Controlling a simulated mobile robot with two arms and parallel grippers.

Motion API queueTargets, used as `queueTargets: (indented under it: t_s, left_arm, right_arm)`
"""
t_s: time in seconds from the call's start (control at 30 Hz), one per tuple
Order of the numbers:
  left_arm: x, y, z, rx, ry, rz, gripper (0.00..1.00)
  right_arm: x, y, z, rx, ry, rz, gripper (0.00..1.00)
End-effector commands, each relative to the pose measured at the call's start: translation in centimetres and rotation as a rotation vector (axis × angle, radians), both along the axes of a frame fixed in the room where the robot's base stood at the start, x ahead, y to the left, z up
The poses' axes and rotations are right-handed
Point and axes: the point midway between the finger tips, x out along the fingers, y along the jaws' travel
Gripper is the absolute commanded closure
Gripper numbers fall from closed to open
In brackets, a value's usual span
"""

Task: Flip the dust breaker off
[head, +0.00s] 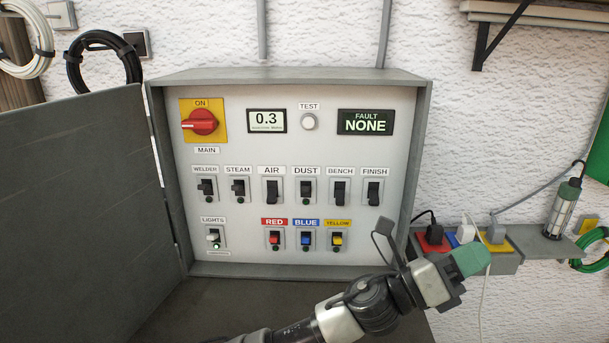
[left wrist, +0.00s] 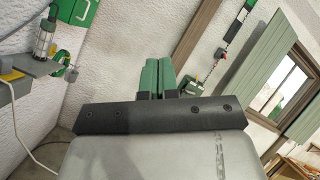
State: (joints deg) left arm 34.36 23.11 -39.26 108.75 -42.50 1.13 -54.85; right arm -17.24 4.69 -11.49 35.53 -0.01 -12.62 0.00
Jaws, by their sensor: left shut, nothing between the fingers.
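The dust breaker (head: 306,188) is a black lever switch on a pale plate under the DUST label (head: 306,170), in the middle of the upper breaker row. Its lever seems to stand up, but it is too small to be sure. My left gripper (head: 470,261), with green fingers, is right of and below the panel, pointing right, away from the breaker and touching nothing. In the left wrist view its green fingers (left wrist: 158,76) are closed together and empty. My right gripper is in neither view.
The grey cabinet's open door (head: 90,180) stands at the left. Neighbouring AIR (head: 272,190) and BENCH (head: 340,191) breakers sit close on either side. A socket shelf (head: 540,245) with plugs and a lamp (head: 563,208) is at the right. The space before the upper row is clear.

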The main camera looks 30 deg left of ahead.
Motion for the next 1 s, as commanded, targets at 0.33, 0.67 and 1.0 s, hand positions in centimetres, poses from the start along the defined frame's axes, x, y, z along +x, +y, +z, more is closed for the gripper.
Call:
queueTargets:
  t_s: [0.33, 0.67, 1.0]
  left_arm:
    - [0.2, -3.1, 2.9, 0.854, -0.903, -0.198, 1.00]
    - [4.9, 7.1, 5.0, 1.696, -1.444, -0.494, 1.00]
    - [4.7, 25.4, 15.2, 2.366, -1.379, -0.988, 1.00]
  right_arm:
    - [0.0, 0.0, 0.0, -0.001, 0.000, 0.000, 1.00]
    - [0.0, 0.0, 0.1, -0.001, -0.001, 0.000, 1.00]
    - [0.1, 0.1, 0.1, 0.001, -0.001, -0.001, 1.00]
